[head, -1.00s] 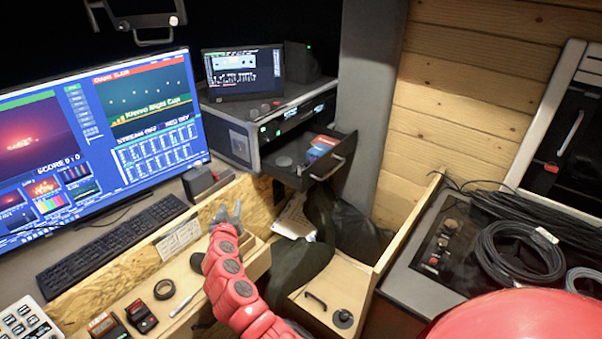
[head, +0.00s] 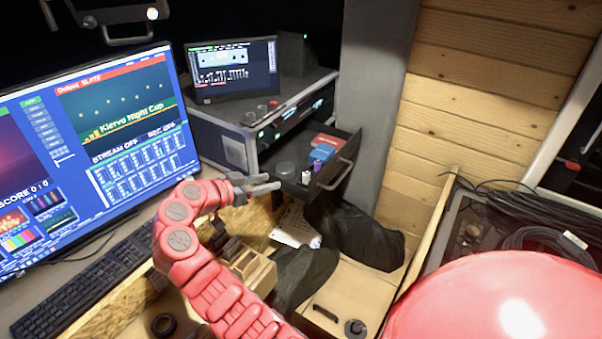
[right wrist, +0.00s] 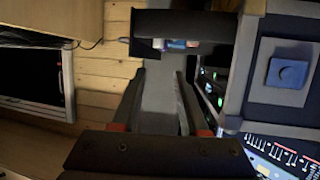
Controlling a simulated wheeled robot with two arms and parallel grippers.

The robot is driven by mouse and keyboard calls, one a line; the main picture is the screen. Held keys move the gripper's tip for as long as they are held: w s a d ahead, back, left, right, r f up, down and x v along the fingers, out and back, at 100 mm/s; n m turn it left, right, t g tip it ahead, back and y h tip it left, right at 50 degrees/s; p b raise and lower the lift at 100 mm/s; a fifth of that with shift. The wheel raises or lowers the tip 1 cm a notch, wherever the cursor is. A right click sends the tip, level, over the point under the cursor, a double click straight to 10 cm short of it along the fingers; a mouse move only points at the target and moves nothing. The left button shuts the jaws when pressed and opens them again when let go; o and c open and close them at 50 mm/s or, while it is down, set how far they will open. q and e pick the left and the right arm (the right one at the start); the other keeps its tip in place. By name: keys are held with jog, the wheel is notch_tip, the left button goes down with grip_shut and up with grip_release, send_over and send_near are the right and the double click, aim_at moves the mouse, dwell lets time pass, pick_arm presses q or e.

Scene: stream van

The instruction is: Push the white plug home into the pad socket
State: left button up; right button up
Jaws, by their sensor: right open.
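I cannot make out the white plug or the pad socket for certain. A small white item (head: 306,178) stands in the open drawer (head: 345,160), too small to identify. My right gripper (head: 272,182) is open and empty, level, just left of the drawer in the head view. In the right wrist view its two fingers (right wrist: 158,90) are apart with nothing between them, and the drawer (right wrist: 180,24) shows beyond them. My left gripper is not in view.
The rack case (head: 240,145) stands behind, with a small screen (head: 235,68) on top. A large monitor (head: 110,130) and keyboard (head: 80,285) are left.

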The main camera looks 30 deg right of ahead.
jog(key=p, duration=0.4)
send_near(305, 174)
jog(key=x, duration=0.5)
jog(key=shift+w+d+r, duration=0.15)
jog(key=shift+w, duration=0.1)
jog(key=shift+d+p, duration=0.4)
jog(key=shift+d, duration=0.05)
jog(key=p+x, duration=0.1)
jog(key=x, duration=0.1)
jog(key=p+x, duration=0.1)
jog(key=x, duration=0.1)
jog(key=shift+s+f, duration=0.1)
jog(key=shift+f, duration=0.2)
jog(key=shift+d+f, duration=0.15)
jog(key=shift+d, duration=0.1)
grip_shut()
